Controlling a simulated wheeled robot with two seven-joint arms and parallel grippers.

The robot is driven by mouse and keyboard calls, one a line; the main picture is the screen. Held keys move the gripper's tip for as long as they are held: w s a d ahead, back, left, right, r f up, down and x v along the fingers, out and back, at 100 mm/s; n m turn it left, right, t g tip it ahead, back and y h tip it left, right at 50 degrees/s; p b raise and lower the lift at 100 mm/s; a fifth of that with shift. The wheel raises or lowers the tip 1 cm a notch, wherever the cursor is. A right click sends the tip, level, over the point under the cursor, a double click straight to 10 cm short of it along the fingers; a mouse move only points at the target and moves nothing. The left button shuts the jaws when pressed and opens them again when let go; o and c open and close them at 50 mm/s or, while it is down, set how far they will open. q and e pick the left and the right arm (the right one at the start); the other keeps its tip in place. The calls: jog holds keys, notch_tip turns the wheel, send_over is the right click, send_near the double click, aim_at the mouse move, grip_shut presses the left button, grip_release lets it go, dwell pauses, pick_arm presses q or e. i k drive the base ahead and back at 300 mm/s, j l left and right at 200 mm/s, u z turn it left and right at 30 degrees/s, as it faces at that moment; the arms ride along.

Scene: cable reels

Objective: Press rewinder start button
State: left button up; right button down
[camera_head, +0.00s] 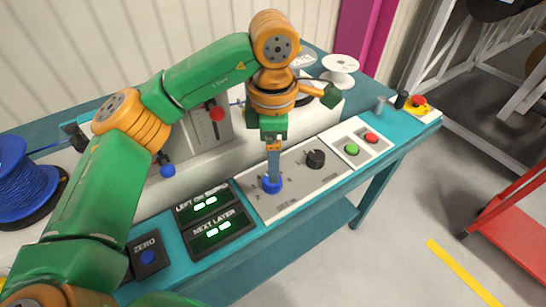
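A green button (351,149) and a red button (371,138) sit side by side on a white plate on the rewinder bench, right of the black knob. The green one is probably the start button, but I cannot read a label. My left gripper (273,172) points down over the control panel (300,187), left of both buttons. Its tip is at a blue knob (272,185). I cannot tell whether it touches or grips the knob, or whether the fingers are apart. My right gripper is not in view.
A black rotary knob (315,158) stands between the gripper and the buttons. Two lit displays (212,218) and a ZERO button (147,257) lie left. A red emergency button (418,100) is at the far right. A blue cable reel (25,185) stands at left.

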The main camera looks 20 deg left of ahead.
aim_at(351, 149)
jog(key=k+l, duration=0.2)
jog(key=k, duration=0.3)
jog(key=k+l, duration=0.25)
jog(key=k, duration=0.2)
